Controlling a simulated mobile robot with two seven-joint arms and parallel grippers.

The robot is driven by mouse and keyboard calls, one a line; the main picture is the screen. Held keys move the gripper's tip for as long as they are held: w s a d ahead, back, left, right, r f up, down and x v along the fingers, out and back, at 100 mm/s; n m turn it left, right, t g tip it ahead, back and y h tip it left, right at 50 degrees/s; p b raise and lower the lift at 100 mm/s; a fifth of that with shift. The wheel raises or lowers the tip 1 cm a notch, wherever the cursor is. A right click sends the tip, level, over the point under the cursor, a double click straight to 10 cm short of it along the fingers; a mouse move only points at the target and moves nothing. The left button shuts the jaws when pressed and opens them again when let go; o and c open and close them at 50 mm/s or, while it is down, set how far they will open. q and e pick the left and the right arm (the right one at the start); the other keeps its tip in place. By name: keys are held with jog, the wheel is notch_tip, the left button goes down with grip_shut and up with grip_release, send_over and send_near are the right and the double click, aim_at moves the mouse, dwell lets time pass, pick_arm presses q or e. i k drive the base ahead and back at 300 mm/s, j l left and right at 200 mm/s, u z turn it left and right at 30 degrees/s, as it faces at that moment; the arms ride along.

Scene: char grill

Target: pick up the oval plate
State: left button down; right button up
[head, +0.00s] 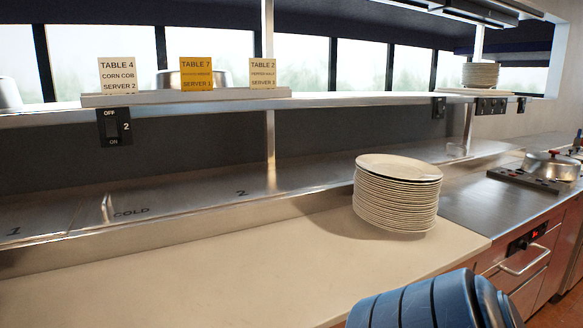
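A tall stack of off-white plates (396,203) stands on the pale counter, right of the middle in the head view. The top plate (398,167) lies flat and looks oval from this angle, with its upper face uncovered. A smaller stack of pale plates (480,75) stands on the upper shelf at the far right; I cannot tell if those are oval. Neither of my grippers is in view, and nothing touches the plates.
The pale counter (240,275) is clear left of the stack. A steel ledge (190,210) runs behind it, under an upper shelf (330,107) with order tickets (196,73). A pot with a lid (551,166) stands at right. A blue ribbed shape (405,308), unclear what, fills the lower right.

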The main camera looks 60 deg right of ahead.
aim_at(391, 166)
jog(key=z, duration=2.7)
jog(key=u, duration=0.45)
jog(key=i+l+u, duration=0.15)
jog(key=l+u, duration=0.6)
jog(key=i+l, duration=0.05)
